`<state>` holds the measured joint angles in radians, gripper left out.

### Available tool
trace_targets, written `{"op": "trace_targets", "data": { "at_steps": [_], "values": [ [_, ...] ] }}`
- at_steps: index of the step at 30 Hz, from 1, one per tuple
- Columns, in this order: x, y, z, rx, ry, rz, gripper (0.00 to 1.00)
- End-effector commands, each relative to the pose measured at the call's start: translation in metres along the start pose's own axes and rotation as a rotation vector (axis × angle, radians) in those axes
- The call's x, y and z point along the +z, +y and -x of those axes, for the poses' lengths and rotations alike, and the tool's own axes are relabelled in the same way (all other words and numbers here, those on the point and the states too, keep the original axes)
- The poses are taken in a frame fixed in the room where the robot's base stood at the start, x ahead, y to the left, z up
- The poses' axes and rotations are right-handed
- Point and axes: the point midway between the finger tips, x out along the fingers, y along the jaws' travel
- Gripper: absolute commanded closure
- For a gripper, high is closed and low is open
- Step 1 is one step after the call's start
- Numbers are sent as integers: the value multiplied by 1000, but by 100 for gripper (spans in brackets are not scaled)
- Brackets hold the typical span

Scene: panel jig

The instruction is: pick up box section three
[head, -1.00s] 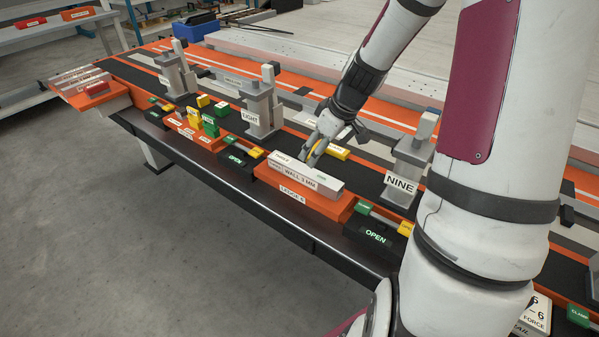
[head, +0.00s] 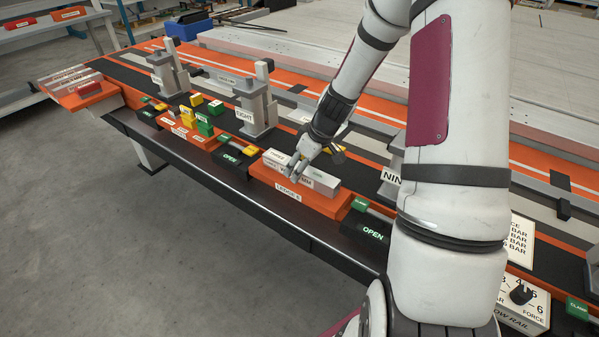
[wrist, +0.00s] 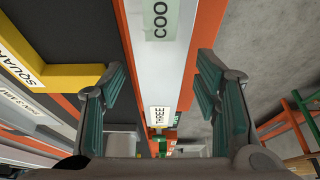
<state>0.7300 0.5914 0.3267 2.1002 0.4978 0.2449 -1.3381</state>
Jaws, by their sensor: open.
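Box section three (head: 325,186) is a long pale grey bar lying on the orange ledge (head: 318,208). In the wrist view the bar (wrist: 162,72) runs lengthwise between my fingers, with a THREE label and a pale green label on its face. My gripper (head: 300,168) is over the bar in the head view and hides part of its middle and its wall label. In the wrist view my gripper (wrist: 165,88) is open, with one teal-padded finger to each side of the bar. I cannot tell how far the fingertips reach down beside it.
A yellow block with a SQUARE label (wrist: 60,76) lies left of the bar in the wrist view. The grey post marked EIGHT (head: 257,105) stands to the left at the back. A black OPEN unit (head: 368,232) stands right of the ledge. The floor in front is clear.

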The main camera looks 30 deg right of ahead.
Motion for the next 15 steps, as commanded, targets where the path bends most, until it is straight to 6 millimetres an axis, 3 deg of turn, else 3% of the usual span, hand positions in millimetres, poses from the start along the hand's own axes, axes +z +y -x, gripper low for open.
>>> {"op": "trace_targets", "data": {
  "at_steps": [2, 3, 10, 15],
  "values": [
    [0, 0, 0, 0, 0, 0, 43],
    [0, 0, 0, 0, 0, 0, 48],
    [0, 0, 1, 0, 0, 0, 100],
    [-1, 0, 1, 0, 1, 0, 100]
  ]
}}
